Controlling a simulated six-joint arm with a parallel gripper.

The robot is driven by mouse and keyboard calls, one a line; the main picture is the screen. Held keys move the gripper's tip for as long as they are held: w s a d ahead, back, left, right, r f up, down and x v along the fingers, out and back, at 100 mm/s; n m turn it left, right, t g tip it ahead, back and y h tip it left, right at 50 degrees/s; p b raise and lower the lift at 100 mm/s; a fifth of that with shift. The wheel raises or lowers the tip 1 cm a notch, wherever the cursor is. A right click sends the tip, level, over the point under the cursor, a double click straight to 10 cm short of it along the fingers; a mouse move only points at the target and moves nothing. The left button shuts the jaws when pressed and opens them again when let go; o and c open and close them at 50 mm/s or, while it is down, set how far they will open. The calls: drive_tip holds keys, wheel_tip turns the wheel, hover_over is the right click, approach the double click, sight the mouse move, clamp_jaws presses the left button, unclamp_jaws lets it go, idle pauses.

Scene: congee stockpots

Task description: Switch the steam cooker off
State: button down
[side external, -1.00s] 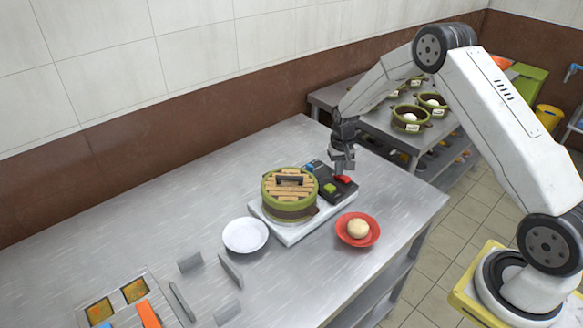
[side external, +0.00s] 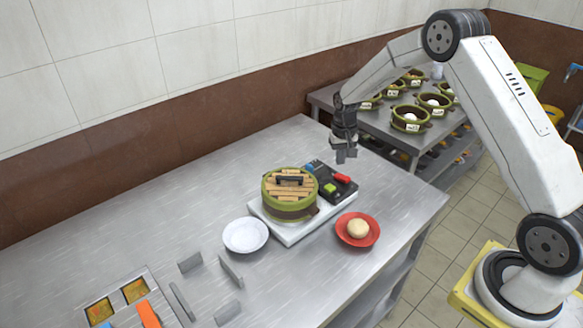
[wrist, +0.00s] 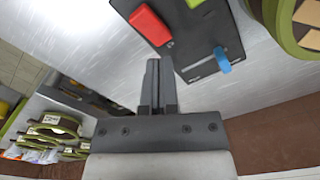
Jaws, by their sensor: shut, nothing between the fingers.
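The steam cooker is a white slab (side external: 285,236) with a green round steamer (side external: 290,205) on it, its wooden lid in place. Its black control panel (side external: 342,192) carries a red button (side external: 342,178), a green button (side external: 329,188) and a blue knob (side external: 310,168). In the wrist view the red button (wrist: 151,25) and blue knob (wrist: 222,61) show on the dark panel (wrist: 195,45). My gripper (side external: 346,157) is shut and empty, in the air above the panel's far end. In the wrist view its fingertips (wrist: 153,65) appear beside the panel, not touching the buttons.
A red plate (side external: 373,240) with a bun and a white plate (side external: 245,236) stand near the cooker. Several green pots (side external: 410,122) stand on the back table. Metal dividers (side external: 190,262) and a tray (side external: 122,295) are at the front left.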

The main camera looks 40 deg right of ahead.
sight(338, 176)
drive_tip(key=shift+r, duration=2)
drive_tip(key=s+a+r+n+t, duration=0.1)
drive_tip(key=s+a+r+n, duration=0.2)
drive_tip(key=s+a, duration=0.4)
drive_tip(key=s+a+r+n+t, duration=0.1)
drive_tip(key=s+a, duration=0.6)
drive_tip(key=s, duration=0.7)
drive_tip(key=shift+s+a+r+n+t, duration=0.15)
drive_tip(key=shift+s+r+n+t, duration=0.2)
drive_tip(key=shift+r+n, duration=0.6)
